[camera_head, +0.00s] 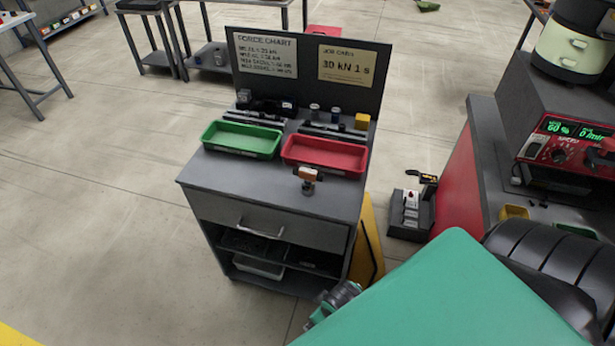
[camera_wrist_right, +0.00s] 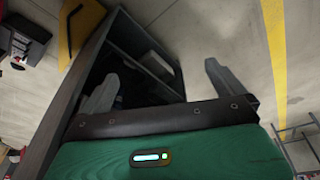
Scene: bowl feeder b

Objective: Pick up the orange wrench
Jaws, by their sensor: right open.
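I cannot pick out an orange wrench for certain in either view. A small orange-brown item (camera_head: 307,174) stands on the front right of the grey cabinet top (camera_head: 240,178), too small to identify. My right gripper (camera_wrist_right: 160,72) is open and empty in the right wrist view. Its two grey fingers stand wide apart in front of the cabinet's open lower shelves. In the head view my green right arm covers the lower right, and the fingers do not show. My left gripper is in neither view.
A green tray (camera_head: 241,152) and a red tray (camera_head: 325,170) sit on the cabinet, before an upright chart board (camera_head: 306,90). The drawer (camera_head: 285,230) is shut. Floor at left is clear.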

